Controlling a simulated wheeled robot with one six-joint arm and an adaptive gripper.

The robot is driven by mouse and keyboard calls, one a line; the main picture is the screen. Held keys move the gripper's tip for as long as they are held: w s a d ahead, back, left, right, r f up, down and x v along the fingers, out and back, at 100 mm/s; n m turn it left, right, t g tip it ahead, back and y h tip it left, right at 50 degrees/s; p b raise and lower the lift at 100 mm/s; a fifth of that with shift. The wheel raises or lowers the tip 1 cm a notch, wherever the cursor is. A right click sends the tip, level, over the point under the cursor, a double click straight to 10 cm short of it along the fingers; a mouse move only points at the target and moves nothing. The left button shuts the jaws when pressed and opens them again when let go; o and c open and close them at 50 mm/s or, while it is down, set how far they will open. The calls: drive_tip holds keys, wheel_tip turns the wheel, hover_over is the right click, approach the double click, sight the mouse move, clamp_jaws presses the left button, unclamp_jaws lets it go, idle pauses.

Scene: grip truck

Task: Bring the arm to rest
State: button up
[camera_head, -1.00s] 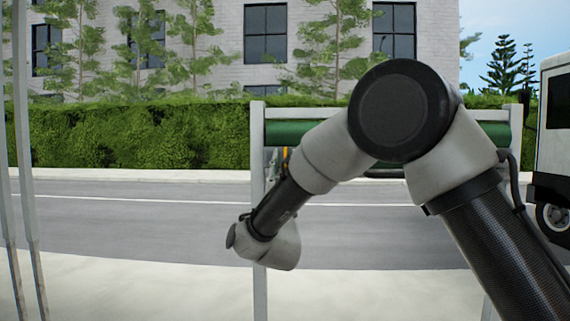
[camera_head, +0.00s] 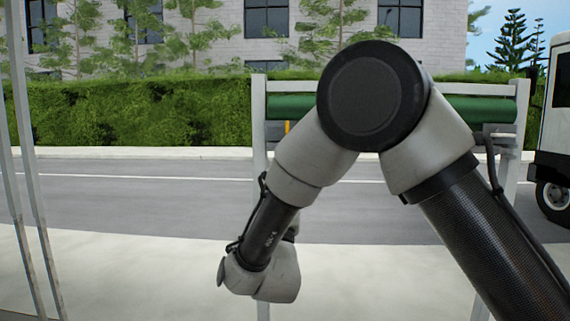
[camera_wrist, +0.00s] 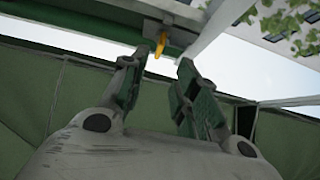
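My gripper (camera_wrist: 158,78) shows in the wrist view with its two green-lined fingers apart and nothing between them. In the head view, my bent arm fills the middle and right, its elbow high and its forearm slanting down to the left. The wrist end hangs low over the pale pavement, and the gripper's fingers are not visible there. Beyond the fingers in the wrist view, a small yellow piece (camera_wrist: 160,45) hangs from a pale beam and appears apart from them.
A white frame (camera_head: 259,190) with a green roll (camera_head: 290,108) stands behind my arm. White posts (camera_head: 22,150) rise at the left. A white truck (camera_head: 556,110) stands at the right edge. A road (camera_head: 120,195) and hedge (camera_head: 130,120) lie beyond. Green fabric (camera_wrist: 60,105) surrounds the gripper in the wrist view.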

idle(0.3)
drive_tip(key=w+a+f+n+g+y, duration=0.2)
drive_tip(key=a+f+n+g+y, duration=0.25)
drive_tip(key=f, duration=0.45)
drive_tip(key=w+a+f+n+g+y, duration=0.2)
drive_tip(key=a+f+g+y, duration=0.25)
drive_tip(key=f+g, duration=0.35)
drive_tip(key=s+d+f+g+h, duration=0.2)
drive_tip(key=s+d+f+g, duration=0.4)
drive_tip(key=g, duration=0.1)
drive_tip(key=s+d+r+m+g+h, duration=0.1)
drive_tip(key=s+d+r, duration=0.3)
drive_tip(key=s+d, duration=0.4)
drive_tip(key=s+d+r+m+g+h, duration=0.1)
drive_tip(key=s+d+r+m+h, duration=0.2)
drive_tip(key=s+d, duration=0.5)
drive_tip(key=s+d+r+m+g+h, duration=0.1)
drive_tip(key=s+d+r, duration=0.4)
drive_tip(key=d, duration=2.3)
drive_tip(key=s+m+h, duration=0.1)
drive_tip(key=s, duration=0.2)
drive_tip(key=shift+d+r+h, duration=0.3)
